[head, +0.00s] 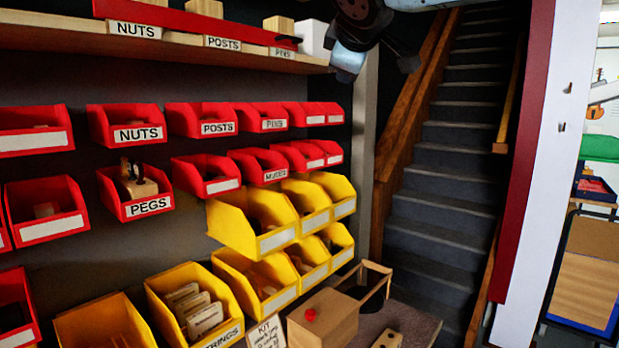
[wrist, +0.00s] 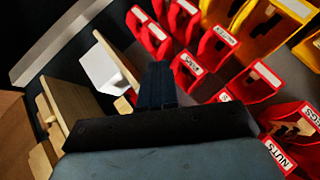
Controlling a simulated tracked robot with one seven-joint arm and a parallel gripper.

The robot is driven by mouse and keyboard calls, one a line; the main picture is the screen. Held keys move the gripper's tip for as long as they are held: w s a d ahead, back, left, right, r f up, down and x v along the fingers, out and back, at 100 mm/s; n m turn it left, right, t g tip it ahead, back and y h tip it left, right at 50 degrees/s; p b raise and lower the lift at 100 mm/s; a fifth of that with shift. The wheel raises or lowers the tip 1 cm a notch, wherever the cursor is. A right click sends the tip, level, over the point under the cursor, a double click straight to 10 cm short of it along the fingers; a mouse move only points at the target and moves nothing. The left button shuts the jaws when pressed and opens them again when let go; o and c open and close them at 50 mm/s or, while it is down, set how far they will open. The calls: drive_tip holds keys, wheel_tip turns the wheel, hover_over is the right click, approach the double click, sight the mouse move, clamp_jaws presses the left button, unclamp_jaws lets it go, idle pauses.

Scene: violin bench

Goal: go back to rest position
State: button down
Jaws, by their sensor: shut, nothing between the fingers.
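My gripper (wrist: 157,75) is shut and empty in the wrist view, its dark fingers together in front of the red bins. In the head view my arm hangs in at the top, right of the upper shelf's end and in front of the stairs. Its fingers are hard to make out there.
A wooden shelf (head: 190,47) with a white box (head: 315,38) is at the upper left. Below are rows of red bins, a PEGS bin (head: 148,207) and yellow bins (head: 243,232). A wooden box (head: 322,318) stands low in the middle. Stairs (head: 445,160) rise behind.

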drive_tip(key=s+d+f+m+g, duration=0.2)
drive_tip(key=s+d+f+m, duration=0.2)
drive_tip(key=f, duration=0.6)
drive_tip(key=s+d+f+m+g, duration=0.3)
drive_tip(key=s+d+f+m, duration=0.2)
drive_tip(key=f, duration=0.5)
drive_tip(key=s+d+f+m+g, duration=0.2)
drive_tip(key=s+d+f+m, duration=0.2)
drive_tip(key=s+d+f, duration=0.4)
wheel_tip(320, 180, down, 3)
drive_tip(key=shift+s+f+m+g, duration=0.1)
drive_tip(key=shift+s+m+g, duration=0.25)
drive_tip(key=shift+s, duration=0.25)
